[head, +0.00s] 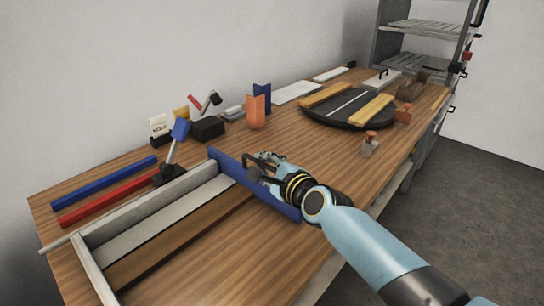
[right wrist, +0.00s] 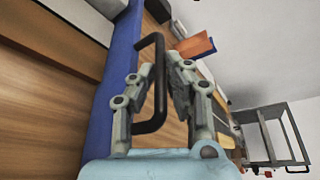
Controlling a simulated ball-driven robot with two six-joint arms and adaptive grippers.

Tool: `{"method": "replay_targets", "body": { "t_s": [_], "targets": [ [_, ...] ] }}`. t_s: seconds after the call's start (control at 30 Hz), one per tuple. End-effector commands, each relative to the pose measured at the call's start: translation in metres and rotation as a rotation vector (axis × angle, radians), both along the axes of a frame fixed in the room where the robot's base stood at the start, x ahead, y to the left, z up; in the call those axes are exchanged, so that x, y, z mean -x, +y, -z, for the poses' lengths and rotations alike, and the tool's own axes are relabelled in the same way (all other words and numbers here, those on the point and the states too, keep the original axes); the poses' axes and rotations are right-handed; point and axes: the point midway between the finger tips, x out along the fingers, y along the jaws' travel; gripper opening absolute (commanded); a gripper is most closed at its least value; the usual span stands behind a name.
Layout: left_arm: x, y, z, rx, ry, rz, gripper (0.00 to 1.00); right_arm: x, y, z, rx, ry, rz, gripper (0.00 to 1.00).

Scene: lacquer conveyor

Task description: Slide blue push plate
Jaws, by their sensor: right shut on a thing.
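The blue push plate (head: 228,167) stands upright across the right end of the pale frame on the wooden table. It also shows in the right wrist view (right wrist: 115,75), running lengthwise left of the fingers. A black handle (right wrist: 159,70) sticks out from the plate. My right gripper (head: 262,163) is at the plate's right side, shut on this handle. In the right wrist view its fingers (right wrist: 160,80) lie on either side of the handle's bar. My left gripper is not in view.
The pale frame (head: 84,266) holds a pale strip and a brown strip left of the plate. Blue (head: 105,182) and red (head: 110,197) bars lie behind it. A black round turntable (head: 348,110) stands farther right. Bare wood lies between plate and turntable.

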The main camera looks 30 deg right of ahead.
Motion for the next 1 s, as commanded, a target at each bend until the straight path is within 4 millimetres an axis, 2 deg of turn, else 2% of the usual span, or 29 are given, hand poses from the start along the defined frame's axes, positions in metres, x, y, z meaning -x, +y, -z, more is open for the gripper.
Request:
{"method": "replay_targets", "body": {
  "t_s": [0.27, 0.3, 0.47, 0.77, 0.87, 1.0],
  "targets": [
    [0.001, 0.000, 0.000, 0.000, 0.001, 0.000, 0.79, 0.001, 0.000, 0.002, -0.001, 0.005, -0.002, 0.00],
    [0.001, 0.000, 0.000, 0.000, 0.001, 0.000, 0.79, 0.001, 0.000, 0.002, -0.001, 0.005, -0.002, 0.16],
    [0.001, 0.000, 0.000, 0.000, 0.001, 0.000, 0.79, 0.001, 0.000, 0.002, -0.001, 0.003, 0.000, 0.34],
    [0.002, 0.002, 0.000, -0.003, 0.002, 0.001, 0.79, 0.004, 0.000, 0.000, -0.001, 0.002, -0.001, 0.34],
    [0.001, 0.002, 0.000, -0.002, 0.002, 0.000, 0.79, 0.015, -0.001, -0.002, 0.000, 0.002, -0.001, 0.34],
    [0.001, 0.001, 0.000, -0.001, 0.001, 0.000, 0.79, 0.044, -0.004, -0.007, 0.002, 0.003, -0.001, 0.34]
  ]
}}
